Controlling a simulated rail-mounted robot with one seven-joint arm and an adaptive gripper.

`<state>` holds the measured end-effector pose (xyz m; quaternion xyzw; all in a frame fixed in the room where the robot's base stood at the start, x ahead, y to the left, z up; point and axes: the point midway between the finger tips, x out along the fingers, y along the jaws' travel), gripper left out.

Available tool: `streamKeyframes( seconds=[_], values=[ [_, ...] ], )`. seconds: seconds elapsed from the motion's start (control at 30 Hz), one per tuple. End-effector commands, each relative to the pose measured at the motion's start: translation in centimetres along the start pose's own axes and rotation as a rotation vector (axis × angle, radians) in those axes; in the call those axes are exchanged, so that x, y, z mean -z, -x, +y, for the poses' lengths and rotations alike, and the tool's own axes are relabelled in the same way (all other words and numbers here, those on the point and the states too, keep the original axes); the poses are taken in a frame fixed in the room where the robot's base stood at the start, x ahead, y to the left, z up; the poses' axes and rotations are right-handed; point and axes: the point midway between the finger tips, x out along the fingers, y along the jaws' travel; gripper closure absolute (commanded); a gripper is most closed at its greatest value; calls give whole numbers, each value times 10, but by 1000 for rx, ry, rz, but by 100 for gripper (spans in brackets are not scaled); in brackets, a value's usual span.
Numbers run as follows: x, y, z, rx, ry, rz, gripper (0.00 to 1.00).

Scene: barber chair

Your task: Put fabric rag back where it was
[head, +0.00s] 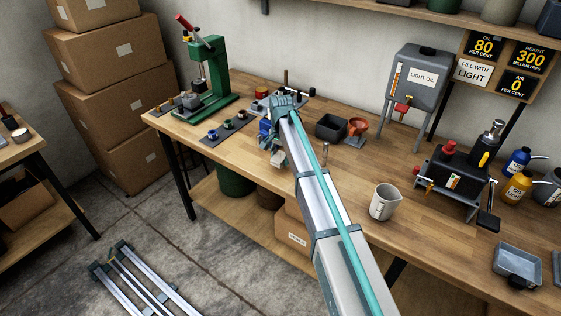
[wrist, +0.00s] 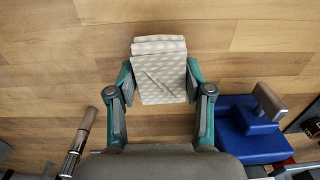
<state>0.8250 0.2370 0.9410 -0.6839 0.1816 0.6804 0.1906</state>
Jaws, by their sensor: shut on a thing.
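The fabric rag (wrist: 160,88), pale and folded with a dotted weave, sits between the two fingers of my gripper (wrist: 160,72) in the wrist view. The fingers are shut on its sides. Wooden tabletop shows behind it; I cannot tell whether the rag touches the wood. In the head view my gripper (head: 277,155) is at the front edge of the workbench (head: 335,185), and a small pale patch at its end looks like the rag. My arm hides part of the bench there.
A blue device (wrist: 245,128) is close right of my gripper in the wrist view, with a metal-and-brown handle (wrist: 78,145) at left.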

Motion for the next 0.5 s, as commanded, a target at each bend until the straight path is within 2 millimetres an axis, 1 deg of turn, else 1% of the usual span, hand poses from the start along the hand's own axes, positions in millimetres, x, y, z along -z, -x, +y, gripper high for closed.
streamKeyframes(
  seconds=[0.23, 0.33, 0.5],
  values=[
    [-1, -25, 1, -1, 0, -1, 82],
    [-1, -28, 1, 0, 0, 0, 82],
    [0, -29, 1, 0, 0, 0, 82]
  ],
)
